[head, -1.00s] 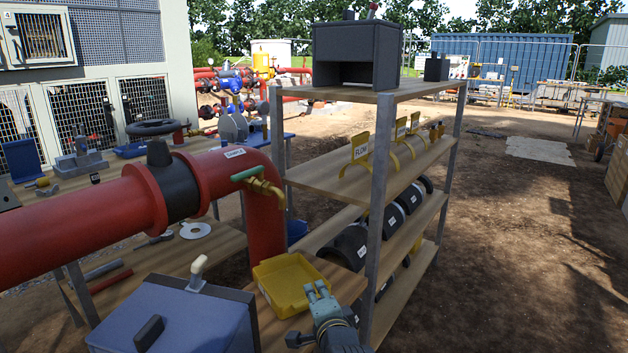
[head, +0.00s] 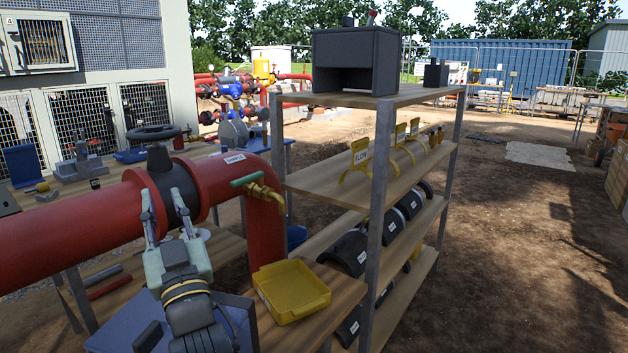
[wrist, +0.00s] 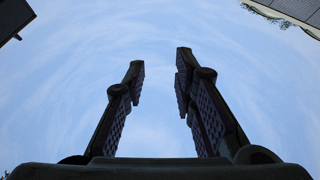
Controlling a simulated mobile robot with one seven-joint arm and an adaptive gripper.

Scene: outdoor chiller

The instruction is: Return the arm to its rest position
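My gripper (head: 164,215) is in the lower left of the head view, pointing up in front of the red pipe and above the blue box. Its two fingers are spread apart with nothing between them. In the wrist view my gripper (wrist: 160,85) shows both fingers apart against open sky, empty. My arm below it rises from the bottom edge of the head view and hides part of the blue box and the pipe.
The red pipe (head: 70,232) with a black valve collar runs behind my gripper. A blue box (head: 125,335) is below it. A yellow tray (head: 290,290) sits on the wooden bench to the right. A metal shelf rack (head: 378,190) stands farther right. Open dirt ground lies beyond.

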